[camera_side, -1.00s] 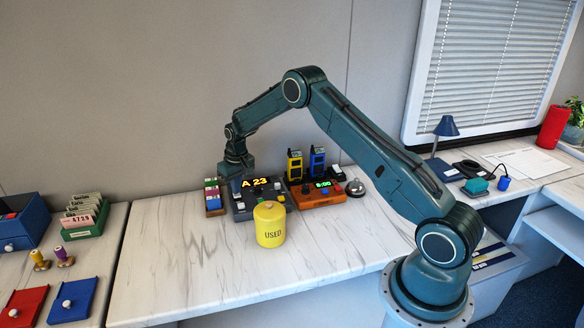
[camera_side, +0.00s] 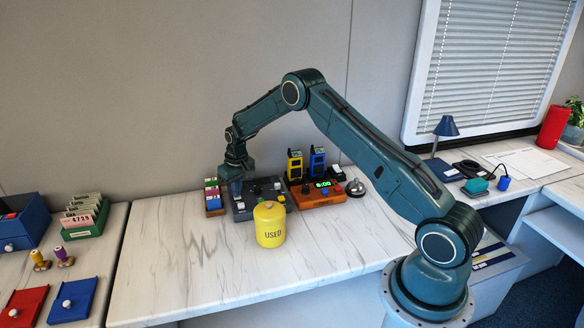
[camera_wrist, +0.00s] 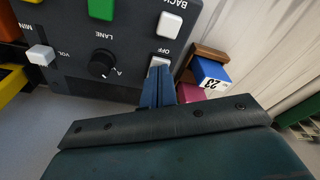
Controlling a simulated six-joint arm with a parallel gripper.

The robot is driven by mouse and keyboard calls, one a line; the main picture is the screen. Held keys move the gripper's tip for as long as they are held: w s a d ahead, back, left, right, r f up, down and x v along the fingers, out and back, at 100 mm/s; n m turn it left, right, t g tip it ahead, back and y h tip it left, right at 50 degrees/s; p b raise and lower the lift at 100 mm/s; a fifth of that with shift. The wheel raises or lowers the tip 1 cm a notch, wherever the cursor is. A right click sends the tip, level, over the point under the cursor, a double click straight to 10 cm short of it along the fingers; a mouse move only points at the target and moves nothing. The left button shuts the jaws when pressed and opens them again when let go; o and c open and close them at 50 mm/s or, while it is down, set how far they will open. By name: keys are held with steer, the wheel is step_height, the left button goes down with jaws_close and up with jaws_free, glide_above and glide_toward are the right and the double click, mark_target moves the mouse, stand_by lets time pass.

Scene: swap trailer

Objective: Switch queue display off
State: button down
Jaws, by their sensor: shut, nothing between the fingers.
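The queue display (camera_side: 268,190) is a dark grey console on the marble counter, and its screen area looks dark in the side view. In the side view my gripper (camera_side: 236,195) points down at the console's left part.
A coloured block stack (camera_side: 212,196) stands close left of the console. A yellow USED canister (camera_side: 270,225) stands in front. An orange clock box (camera_side: 318,194) is to the right, with yellow and blue handsets (camera_side: 317,160) behind. The counter's front left is clear.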

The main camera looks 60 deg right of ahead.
steer(key=shift+r, duration=0.2)
step_height(320, 180, up, 7)
steer(key=shift+f, duration=0.15)
stand_by(0.8)
stand_by(0.4)
